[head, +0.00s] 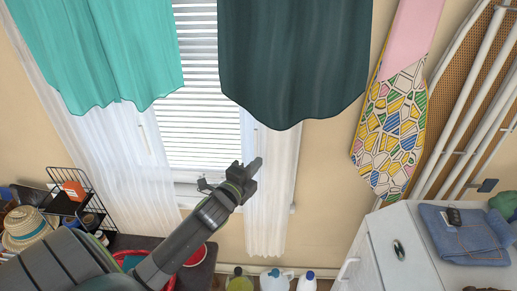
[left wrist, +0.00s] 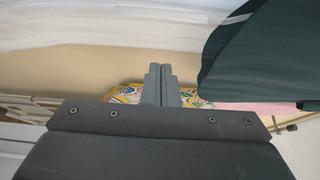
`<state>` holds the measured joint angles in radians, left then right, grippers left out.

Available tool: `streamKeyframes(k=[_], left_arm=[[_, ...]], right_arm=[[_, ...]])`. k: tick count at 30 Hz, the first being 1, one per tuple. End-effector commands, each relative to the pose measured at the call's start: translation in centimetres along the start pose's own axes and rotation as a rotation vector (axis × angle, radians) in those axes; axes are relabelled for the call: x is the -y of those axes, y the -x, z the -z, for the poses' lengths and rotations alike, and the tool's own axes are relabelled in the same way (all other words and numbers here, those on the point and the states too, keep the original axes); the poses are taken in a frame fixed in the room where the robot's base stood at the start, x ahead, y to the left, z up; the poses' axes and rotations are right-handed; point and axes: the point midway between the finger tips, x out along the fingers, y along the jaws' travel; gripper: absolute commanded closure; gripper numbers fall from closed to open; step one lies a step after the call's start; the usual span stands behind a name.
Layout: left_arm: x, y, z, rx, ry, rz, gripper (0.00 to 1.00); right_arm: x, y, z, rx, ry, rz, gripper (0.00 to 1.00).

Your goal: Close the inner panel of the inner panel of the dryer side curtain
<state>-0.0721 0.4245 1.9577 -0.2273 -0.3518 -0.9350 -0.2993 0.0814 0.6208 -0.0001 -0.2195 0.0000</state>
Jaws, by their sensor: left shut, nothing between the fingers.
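The dryer-side inner panel is a white sheer curtain (head: 267,215), hanging narrow and gathered at the right side of the window. A dark green outer curtain (head: 293,60) hangs over its upper part and hides it. My left gripper (head: 257,164) is shut and empty, and overlaps the sheer panel below the green hem in the head view. I cannot tell whether it touches the cloth. In the left wrist view its fingers (left wrist: 160,84) are together, with white cloth (left wrist: 80,28) at upper left and the green curtain (left wrist: 265,55) at right. My right gripper is not in view.
The window blind (head: 195,110) shows between the curtains. A second sheer panel (head: 125,165) and a teal curtain (head: 100,50) hang at left. A white appliance (head: 400,235) with folded jeans (head: 465,235) stands at right, near an ironing board (head: 390,125). Bottles (head: 275,280) stand below.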

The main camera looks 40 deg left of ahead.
Motion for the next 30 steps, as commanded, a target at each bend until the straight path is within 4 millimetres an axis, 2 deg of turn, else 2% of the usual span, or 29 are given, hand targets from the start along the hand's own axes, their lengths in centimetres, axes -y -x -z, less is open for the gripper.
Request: streamKeyframes(k=[20,24,30], left_arm=[[0.2,-9.8,0.0,0.001,0.004,-0.001,1.0],[0.1,-8.1,-1.9,0.001,-0.003,-0.004,1.0],[0.0,-7.2,-3.0,0.0,0.0,-0.002,1.0]], right_arm=[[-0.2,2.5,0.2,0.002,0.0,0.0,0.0],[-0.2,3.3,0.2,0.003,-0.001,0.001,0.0],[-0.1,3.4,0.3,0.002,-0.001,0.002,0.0]])
